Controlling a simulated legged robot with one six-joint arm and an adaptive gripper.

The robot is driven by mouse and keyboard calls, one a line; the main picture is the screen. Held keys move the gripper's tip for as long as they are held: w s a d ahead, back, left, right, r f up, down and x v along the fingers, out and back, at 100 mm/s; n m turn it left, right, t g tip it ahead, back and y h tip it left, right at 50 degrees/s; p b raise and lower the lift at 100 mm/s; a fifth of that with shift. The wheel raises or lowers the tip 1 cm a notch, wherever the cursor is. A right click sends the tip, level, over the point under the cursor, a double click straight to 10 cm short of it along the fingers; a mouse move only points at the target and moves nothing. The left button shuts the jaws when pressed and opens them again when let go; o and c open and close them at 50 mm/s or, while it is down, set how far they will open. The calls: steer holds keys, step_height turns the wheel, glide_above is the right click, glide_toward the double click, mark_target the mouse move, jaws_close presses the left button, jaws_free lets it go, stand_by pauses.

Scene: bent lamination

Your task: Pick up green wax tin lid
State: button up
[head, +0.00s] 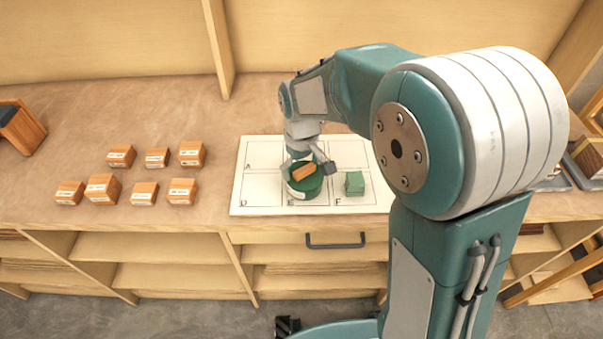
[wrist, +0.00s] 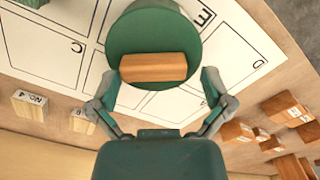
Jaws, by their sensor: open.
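The green wax tin lid (head: 304,187) is a round dark green disc with a wooden block-shaped handle (head: 304,172) across its top. It sits over the cell marked E on the white lettered board (head: 262,153); whether a tin is under it I cannot tell. In the wrist view the lid (wrist: 150,28) and its wooden handle (wrist: 153,67) lie ahead of my gripper (wrist: 160,92). My gripper is open, its fingers spread on either side of the handle's ends, apart from it. In the head view my gripper (head: 312,163) is just above the lid and partly hides it.
A green block (head: 354,183) stands close to the lid's right, over the cell marked F. Several labelled wooden blocks (head: 103,188) stand in two rows to the left. A drawer handle (head: 336,241) is below the counter edge. The counter between blocks and board is clear.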

steer(key=shift+d+f, duration=0.1)
steer(key=shift+f, duration=0.15)
steer(key=shift+d, duration=0.3)
steer(key=c, duration=0.8)
steer(key=shift+c, duration=0.3)
steer(key=shift+a+r, duration=0.1)
steer(key=shift+a, duration=0.05)
